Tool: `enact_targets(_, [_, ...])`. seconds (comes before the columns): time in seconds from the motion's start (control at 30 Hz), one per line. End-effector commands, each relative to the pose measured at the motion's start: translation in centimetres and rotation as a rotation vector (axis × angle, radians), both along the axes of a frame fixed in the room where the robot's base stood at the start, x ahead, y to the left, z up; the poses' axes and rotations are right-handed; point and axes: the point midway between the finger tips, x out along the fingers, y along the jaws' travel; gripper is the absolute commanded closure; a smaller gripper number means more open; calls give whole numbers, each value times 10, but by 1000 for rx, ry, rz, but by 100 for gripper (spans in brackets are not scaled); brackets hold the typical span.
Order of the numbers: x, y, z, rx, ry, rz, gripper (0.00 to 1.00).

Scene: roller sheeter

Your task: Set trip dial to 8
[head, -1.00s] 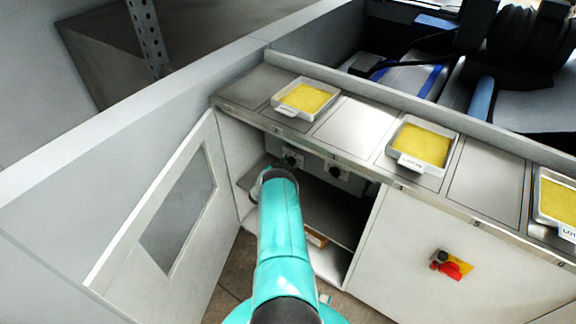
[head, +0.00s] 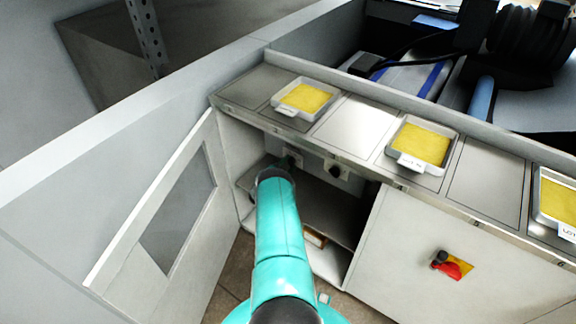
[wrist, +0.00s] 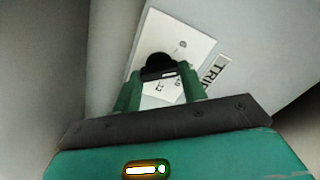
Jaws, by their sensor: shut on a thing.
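The trip dial (wrist: 154,64) is a black knob on a white scale plate (wrist: 188,47) in the wrist view. My gripper (wrist: 160,78) has its two green fingers on either side of the knob and is shut on it. A pale mark shows on the knob's near edge. The numbers 6, 10 and 12 seem to show on the plate; others are hidden, and I cannot tell which number the dial points at. A label reading "TRI..." (wrist: 214,76) is beside the plate. In the head view my arm reaches into the open cabinet and mostly hides this dial.
A second black dial (head: 334,171) is to the right on the same panel. The open cabinet door (head: 160,215) stands left of my arm. The counter edge (head: 300,138) overhangs the panel. A red switch (head: 450,267) is on the right front. Trays of yellow material sit on top.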

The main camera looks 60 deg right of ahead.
Motion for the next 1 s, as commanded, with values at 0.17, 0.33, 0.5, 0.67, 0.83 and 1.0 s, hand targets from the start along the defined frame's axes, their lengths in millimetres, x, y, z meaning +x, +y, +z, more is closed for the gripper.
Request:
enact_targets(0.17, [0,1,-1,-18,-116,1,81])
enact_targets(0.33, [0,1,-1,-30,-191,1,81])
enact_targets(0.5, [0,1,-1,-35,-230,2,81])
enact_targets(0.67, [1,1,-1,-37,-240,2,81])
enact_targets(0.83, [1,1,-1,-37,-240,2,81])
enact_targets(1.0, [1,1,-1,-37,-239,2,46])
